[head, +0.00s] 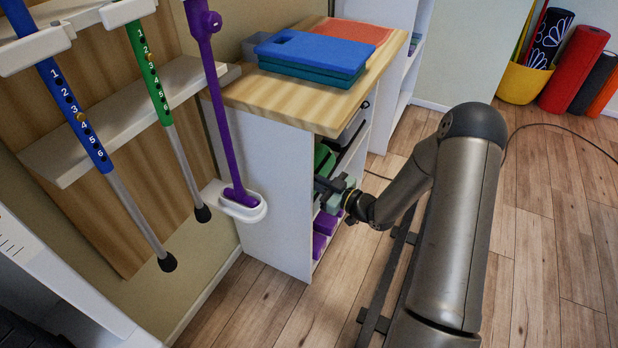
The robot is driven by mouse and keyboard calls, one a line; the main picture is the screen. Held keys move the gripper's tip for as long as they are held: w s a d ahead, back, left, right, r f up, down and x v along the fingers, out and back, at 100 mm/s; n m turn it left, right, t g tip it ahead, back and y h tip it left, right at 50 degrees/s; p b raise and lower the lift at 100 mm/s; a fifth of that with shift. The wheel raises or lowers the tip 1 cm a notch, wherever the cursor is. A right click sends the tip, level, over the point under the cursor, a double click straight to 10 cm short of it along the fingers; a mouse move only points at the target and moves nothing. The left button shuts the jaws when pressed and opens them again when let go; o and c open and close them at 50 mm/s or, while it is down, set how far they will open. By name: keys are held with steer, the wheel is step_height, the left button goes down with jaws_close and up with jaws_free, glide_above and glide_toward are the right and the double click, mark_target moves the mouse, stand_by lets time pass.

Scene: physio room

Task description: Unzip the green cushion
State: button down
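Green items (322,158) sit inside the side shelf of the white cabinet, just above and behind my gripper. I cannot tell whether one of them is the green cushion, and no zip is visible. My gripper (328,190) is at the open face of the shelf, close to the green items. Its fingers are small, dark and partly lost against the shelf, so I cannot tell whether they touch or hold anything.
The white cabinet (268,170) has a wooden top with blue and teal boards (312,52) and an orange one (345,35). Purple blocks (320,238) lie on its lower shelf.

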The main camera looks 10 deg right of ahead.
steer(key=shift+f, duration=0.1)
steer(key=c, duration=1.6)
jaws_free()
steer(key=shift+d, duration=0.1)
steer(key=p+v, duration=0.3)
steer(key=v, duration=1.4)
steer(key=shift+s, duration=0.25)
